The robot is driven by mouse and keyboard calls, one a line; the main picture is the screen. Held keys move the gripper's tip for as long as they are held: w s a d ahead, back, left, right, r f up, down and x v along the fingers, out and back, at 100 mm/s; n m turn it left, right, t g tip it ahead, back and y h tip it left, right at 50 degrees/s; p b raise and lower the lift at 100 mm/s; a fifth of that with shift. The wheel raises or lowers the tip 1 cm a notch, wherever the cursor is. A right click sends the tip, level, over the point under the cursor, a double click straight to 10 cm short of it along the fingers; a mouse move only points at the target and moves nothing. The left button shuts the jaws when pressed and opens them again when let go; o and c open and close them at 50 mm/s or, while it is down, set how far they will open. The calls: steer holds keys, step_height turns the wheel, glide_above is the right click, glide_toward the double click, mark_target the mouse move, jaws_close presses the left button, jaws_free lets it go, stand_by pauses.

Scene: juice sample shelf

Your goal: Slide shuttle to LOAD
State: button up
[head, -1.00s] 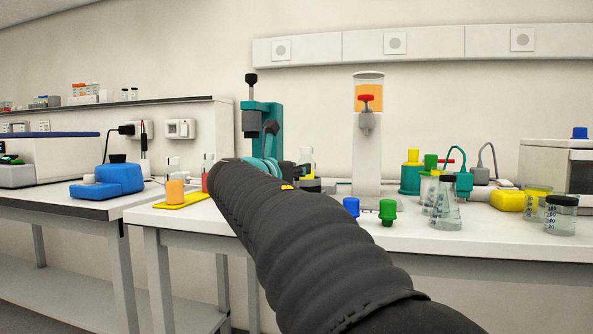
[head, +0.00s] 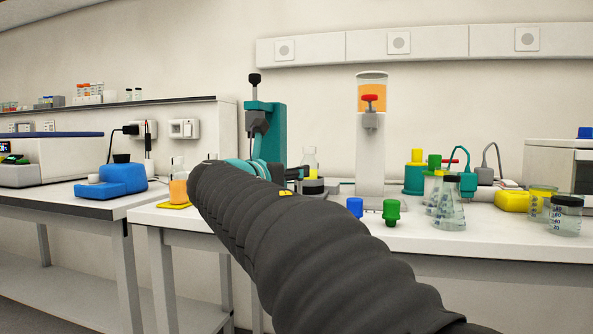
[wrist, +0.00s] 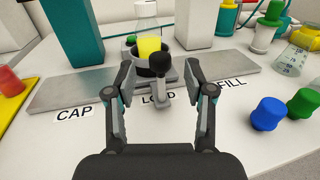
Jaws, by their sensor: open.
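The shuttle (wrist: 171,73) sits on the grey metal track (wrist: 75,92), behind the LOAD label (wrist: 158,98) in the wrist view. It has an upright handle with a black ball knob (wrist: 161,63) and carries a clear flask with yellow contents (wrist: 149,42). My gripper (wrist: 159,75) is open, its fingers on either side of the handle in the picture. I cannot tell whether either finger touches it.
The CAP label (wrist: 73,114) is left and the FILL label (wrist: 231,84) right. A teal press (head: 268,135) stands left of the shuttle and a juice dispenser (head: 370,140) right. Blue (wrist: 268,113) and green (wrist: 304,103) stoppers stand on the bench at right.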

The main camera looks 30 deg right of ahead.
steer(key=v, duration=0.7)
steer(key=shift+s+a, duration=0.1)
steer(key=shift+a, duration=0.05)
